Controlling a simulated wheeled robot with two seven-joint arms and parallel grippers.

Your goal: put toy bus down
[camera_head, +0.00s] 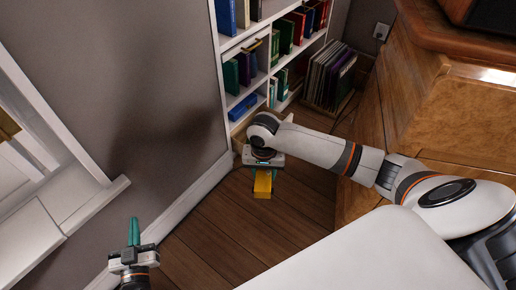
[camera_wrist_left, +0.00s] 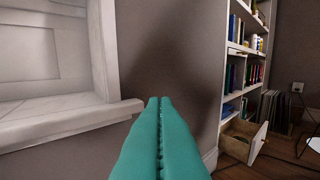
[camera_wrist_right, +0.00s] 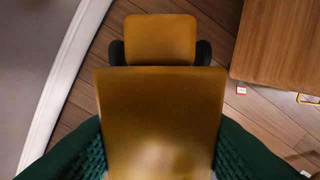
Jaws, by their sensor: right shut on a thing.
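The toy bus (camera_head: 263,186) is yellow-orange and hangs below my right gripper (camera_head: 263,170), above the wooden floor in front of the bookcase. In the right wrist view the toy bus (camera_wrist_right: 160,100) fills the middle, with dark wheel-like parts at its sides. The green fingers press on both its sides. My left gripper (camera_head: 134,236) is at the lower left of the head view, near the wall. In the left wrist view its teal fingers (camera_wrist_left: 160,135) lie together with nothing between them.
The white bookcase (camera_head: 228,75) holds several books. Its low open drawer (camera_wrist_left: 246,142) shows in the left wrist view. A wooden surface (camera_wrist_right: 275,45) lies right of the bus in the right wrist view. A wooden cabinet (camera_head: 405,95) stands right. Bare floor (camera_head: 225,225) lies below the arm.

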